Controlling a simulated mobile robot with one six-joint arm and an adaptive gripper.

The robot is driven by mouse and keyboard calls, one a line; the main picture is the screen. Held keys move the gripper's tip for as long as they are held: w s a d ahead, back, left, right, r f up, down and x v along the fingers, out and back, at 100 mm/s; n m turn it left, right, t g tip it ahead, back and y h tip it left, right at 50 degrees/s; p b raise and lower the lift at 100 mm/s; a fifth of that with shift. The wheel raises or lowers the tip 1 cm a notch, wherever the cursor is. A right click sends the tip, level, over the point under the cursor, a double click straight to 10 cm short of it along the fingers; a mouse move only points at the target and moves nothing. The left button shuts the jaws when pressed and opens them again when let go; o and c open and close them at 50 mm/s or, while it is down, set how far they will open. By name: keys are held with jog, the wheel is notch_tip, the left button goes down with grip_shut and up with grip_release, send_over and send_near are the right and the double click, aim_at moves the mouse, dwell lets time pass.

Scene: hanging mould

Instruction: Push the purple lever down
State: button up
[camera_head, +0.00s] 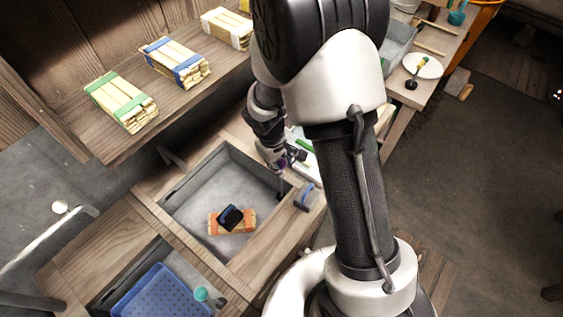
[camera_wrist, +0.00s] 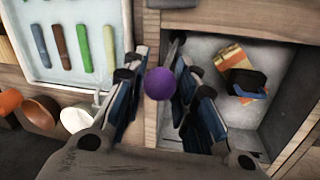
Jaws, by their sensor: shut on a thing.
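The purple lever's round knob (camera_wrist: 164,84) shows in the wrist view between the fingertips of my gripper (camera_wrist: 158,88). My gripper is shut on the knob, with dark blue-padded fingers on both sides of it. In the head view my gripper (camera_head: 283,162) is at the right edge of the sunken grey basin (camera_head: 185,205), and a small bit of purple (camera_head: 282,164) shows at its fingers.
In the basin lies a wooden bundle with an orange band (camera_head: 246,227) and a black object (camera_head: 230,216) on it. Banded bundles (camera_head: 122,102) stand on the shelf at upper left. A blue perforated tray (camera_head: 165,298) is at lower left. A tray with coloured sticks (camera_wrist: 70,40) lies beside the basin.

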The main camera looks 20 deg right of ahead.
grip_shut()
notch_tip(320, 180, down, 4)
jog(key=b, duration=0.4)
jog(key=shift+s+f, duration=0.15)
jog(key=shift+f, duration=0.1)
jog(key=o, duration=1)
grip_release()
jog(key=shift+c, duration=0.2)
jog(key=shift+w+r, duration=0.1)
jog(key=shift+w, duration=0.1)
